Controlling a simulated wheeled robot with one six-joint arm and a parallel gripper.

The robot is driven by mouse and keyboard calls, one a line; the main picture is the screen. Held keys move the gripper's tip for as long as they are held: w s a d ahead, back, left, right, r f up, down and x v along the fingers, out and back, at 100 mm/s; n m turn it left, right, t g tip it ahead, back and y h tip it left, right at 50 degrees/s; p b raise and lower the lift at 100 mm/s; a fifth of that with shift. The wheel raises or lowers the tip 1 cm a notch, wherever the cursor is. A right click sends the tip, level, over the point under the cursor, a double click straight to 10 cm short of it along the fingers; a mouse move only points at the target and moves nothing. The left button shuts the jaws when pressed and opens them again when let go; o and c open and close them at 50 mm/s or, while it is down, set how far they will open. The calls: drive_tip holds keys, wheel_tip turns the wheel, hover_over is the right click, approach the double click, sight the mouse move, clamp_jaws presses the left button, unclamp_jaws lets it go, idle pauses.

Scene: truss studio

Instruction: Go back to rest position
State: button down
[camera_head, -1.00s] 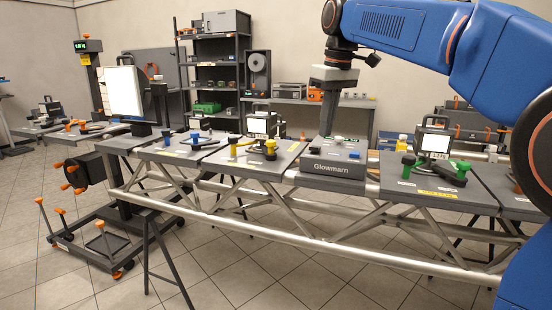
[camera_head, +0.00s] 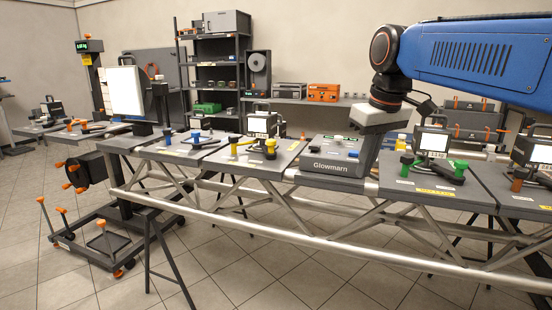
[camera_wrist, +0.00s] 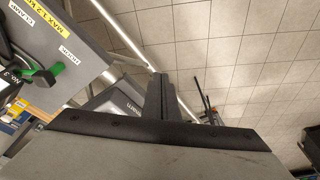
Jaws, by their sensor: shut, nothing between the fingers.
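My gripper (camera_head: 369,160) hangs from the blue arm at the right of the head view, above the truss bench. Its fingers point down at a slant, in line with the right end of the grey box marked Glowmarn (camera_head: 330,169). I cannot tell whether they touch the box. In the wrist view my gripper (camera_wrist: 163,88) shows its fingers together with nothing between them, with the tiled floor and a bench rail beyond.
The truss bench (camera_head: 270,213) runs across the view. A panel with a green handle (camera_head: 455,170) stands right of the box, and yellow (camera_head: 268,148) and blue (camera_head: 196,138) handles stand left. A shelf rack (camera_head: 213,75) stands behind. The tiled floor (camera_head: 220,275) in front is open.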

drive_tip(key=s+d+f+m+t, duration=0.1)
drive_tip(key=s+d+f, duration=0.3)
drive_tip(key=s+f, duration=0.6)
drive_tip(key=s+d+f+m+t+h, duration=0.1)
drive_tip(key=s+d+f+m, duration=0.3)
drive_tip(key=s+f, duration=0.7)
wheel_tip(320, 180, down, 3)
drive_tip(key=shift+s+d+f, duration=0.15)
drive_tip(key=shift+d+f, duration=0.05)
drive_tip(key=shift+d, duration=0.05)
